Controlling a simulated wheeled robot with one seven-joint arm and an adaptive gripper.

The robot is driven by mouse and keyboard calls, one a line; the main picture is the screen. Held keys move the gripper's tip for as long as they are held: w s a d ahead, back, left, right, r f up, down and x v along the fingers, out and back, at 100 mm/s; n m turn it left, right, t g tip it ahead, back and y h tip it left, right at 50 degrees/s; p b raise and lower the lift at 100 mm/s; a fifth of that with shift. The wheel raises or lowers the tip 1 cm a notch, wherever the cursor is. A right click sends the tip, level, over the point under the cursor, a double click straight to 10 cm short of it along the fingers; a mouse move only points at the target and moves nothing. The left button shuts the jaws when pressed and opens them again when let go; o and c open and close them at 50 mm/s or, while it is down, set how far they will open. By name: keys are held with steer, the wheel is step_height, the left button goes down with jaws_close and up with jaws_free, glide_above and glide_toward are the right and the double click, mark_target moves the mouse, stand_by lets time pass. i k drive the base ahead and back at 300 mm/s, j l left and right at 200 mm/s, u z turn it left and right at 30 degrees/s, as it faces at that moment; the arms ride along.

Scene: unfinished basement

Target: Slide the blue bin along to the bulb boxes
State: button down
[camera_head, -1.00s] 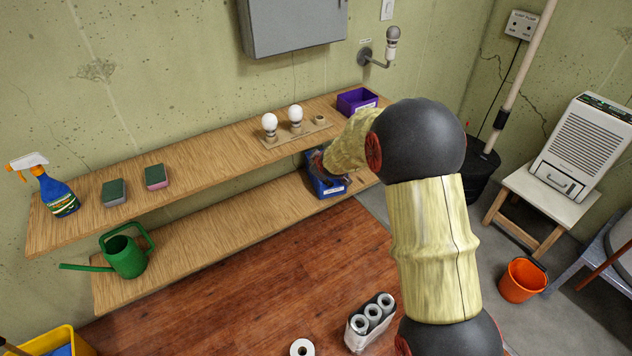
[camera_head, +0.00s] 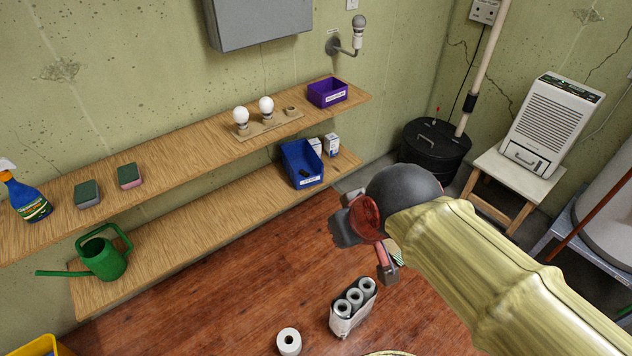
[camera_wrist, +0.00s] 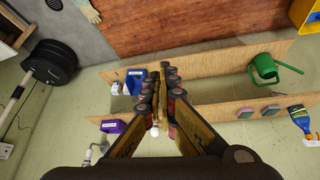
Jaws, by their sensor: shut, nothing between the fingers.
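The blue bin (camera_head: 302,165) stands upright on the lower shelf, a small dark item inside and a white label on its front. Two small white bulb boxes (camera_head: 331,144) stand close at its right end; one is partly behind the bin, and I cannot tell whether they touch it. In the wrist view, upside down, the bin (camera_wrist: 133,80) and boxes (camera_wrist: 116,88) lie left of my fingers. My gripper (camera_wrist: 159,80) is shut and empty, off the shelf and apart from the bin. In the head view, my arm partly hides it.
The upper shelf (camera_head: 180,150) overhangs, carrying bulbs on a wooden holder (camera_head: 268,125), a purple bin (camera_head: 327,92) and sponges. A green watering can (camera_head: 103,258) stands far left on the lower shelf (camera_head: 200,235). The lower shelf between can and bin is clear. A roll pack (camera_head: 352,308) stands on the floor.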

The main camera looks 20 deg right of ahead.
mark_target(296, 155)
steer(key=i+l, duration=0.15)
steer(key=l, duration=0.3)
steer(key=i+l+z, duration=0.15)
steer(key=l, duration=0.25)
steer(key=i+l, duration=0.2)
steer(key=l, duration=0.2)
steer(key=i+l+z, duration=0.1)
steer(key=l, duration=0.3)
steer(key=i+l, duration=0.3)
steer(key=k+l+z, duration=0.05)
steer(key=l, duration=0.05)
